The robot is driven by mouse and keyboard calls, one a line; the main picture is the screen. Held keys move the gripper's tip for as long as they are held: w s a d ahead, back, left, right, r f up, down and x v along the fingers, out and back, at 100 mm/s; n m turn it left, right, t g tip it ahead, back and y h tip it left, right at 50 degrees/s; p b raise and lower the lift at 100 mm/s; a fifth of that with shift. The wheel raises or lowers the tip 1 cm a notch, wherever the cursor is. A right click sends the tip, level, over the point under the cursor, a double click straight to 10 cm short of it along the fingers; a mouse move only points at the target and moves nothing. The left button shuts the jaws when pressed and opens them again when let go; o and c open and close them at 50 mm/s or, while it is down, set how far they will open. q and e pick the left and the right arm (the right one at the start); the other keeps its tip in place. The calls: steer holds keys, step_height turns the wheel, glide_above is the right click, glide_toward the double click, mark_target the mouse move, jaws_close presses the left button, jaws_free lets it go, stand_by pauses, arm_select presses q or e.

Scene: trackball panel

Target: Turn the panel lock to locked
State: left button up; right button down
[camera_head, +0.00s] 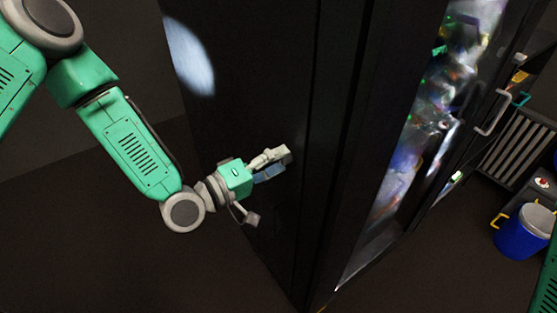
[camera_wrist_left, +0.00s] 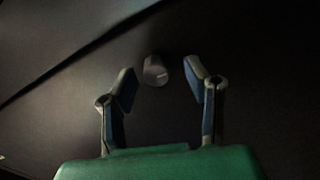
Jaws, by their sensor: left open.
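The panel lock shows in the left wrist view as a small round grey knob (camera_wrist_left: 155,70) on a dark panel, with a pale mark on its face. My left gripper (camera_wrist_left: 160,82) is open, with one blue-padded finger on each side of the knob and gaps between. The knob lies around the fingertips' level; I cannot tell its depth from them. In the head view, my left gripper (camera_head: 270,187) is spread in front of the dark cabinet's side panel (camera_head: 235,115). I cannot make out the knob there. My right gripper is not in view.
A glass-fronted cabinet section (camera_head: 425,130) with colourful lit contents stands right of the dark panel. A door handle (camera_head: 492,112) sticks out there. A blue bucket (camera_head: 520,240) stands at the far right. Dark open floor (camera_head: 110,250) lies at the lower left.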

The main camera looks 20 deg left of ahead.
arm_select(q)
steer(key=v, duration=1.1)
steer(key=shift+s+a, duration=0.2)
steer(key=shift+a, duration=0.15)
steer(key=shift+f, duration=0.1)
steer(key=s+f+m+g+y, duration=0.3)
steer(key=s+f+g, duration=0.1)
steer(key=f, duration=0.4)
steer(key=s+f+m+g+y, duration=0.2)
steer(key=s+f+g, duration=0.2)
steer(key=f, duration=0.4)
steer(key=s+a+f+m+g+y, duration=0.1)
steer(key=s+a+f+g+y, duration=0.1)
steer(key=s, duration=0.3)
steer(key=s+a+f+m+g+y, duration=0.2)
steer(key=s+a+f+g+y, duration=0.1)
steer(key=s, duration=0.3)
steer(key=shift+a+f+g+y, duration=0.15)
steer(key=shift+a+g+y, duration=0.15)
steer(key=shift+a+y, duration=0.2)
steer(key=shift+a, duration=0.15)
